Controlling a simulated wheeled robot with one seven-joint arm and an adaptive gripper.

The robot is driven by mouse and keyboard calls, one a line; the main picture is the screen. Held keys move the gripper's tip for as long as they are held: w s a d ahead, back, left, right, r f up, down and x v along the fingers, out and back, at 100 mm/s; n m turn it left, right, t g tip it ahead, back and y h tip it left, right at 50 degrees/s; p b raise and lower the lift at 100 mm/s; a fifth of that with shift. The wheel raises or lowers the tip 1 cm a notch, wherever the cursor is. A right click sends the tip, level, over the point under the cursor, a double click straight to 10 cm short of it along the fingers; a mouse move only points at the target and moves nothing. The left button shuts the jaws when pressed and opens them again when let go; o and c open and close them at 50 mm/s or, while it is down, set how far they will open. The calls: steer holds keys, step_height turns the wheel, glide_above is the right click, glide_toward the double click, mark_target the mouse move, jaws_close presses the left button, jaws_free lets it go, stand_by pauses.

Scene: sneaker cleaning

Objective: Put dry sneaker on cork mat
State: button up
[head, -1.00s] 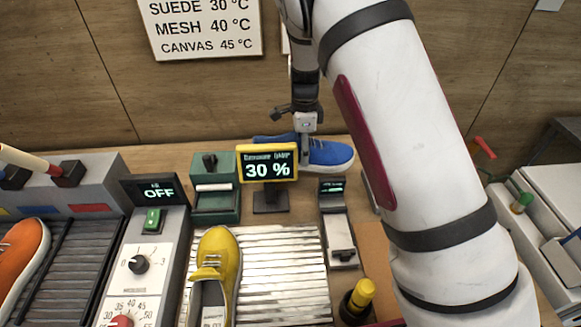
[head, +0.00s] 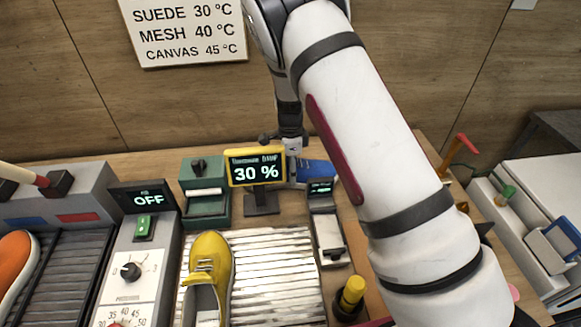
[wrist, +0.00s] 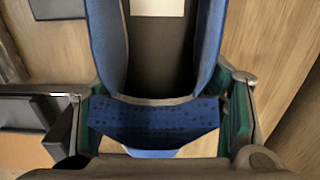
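A blue sneaker (head: 318,172) is at the back of the bench, mostly hidden by the yellow-framed display and my arm. In the wrist view the blue sneaker (wrist: 155,112) lies between my gripper's green-padded fingers, which press or nearly press on both its sides. My gripper (wrist: 160,118) looks shut on it. In the head view my gripper (head: 297,178) is partly hidden behind the display. I cannot tell whether the sneaker touches the bench. A yellow sneaker (head: 208,265) lies on a ribbed pale rack (head: 275,265). I cannot make out the cork mat with certainty.
The yellow-framed display (head: 256,168) reads 30 % and stands in front of the blue sneaker. A green box (head: 205,205) and a small black-screened device (head: 326,225) flank it. An orange sneaker (head: 15,260) is at the far left. A yellow-topped knob (head: 351,292) stands front right.

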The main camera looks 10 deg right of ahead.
steer(key=o, duration=0.3)
steer(key=shift+o, duration=0.2)
step_height(320, 180, up, 12)
steer(key=shift+r+b, duration=0.2)
steer(key=shift+b, duration=0.45)
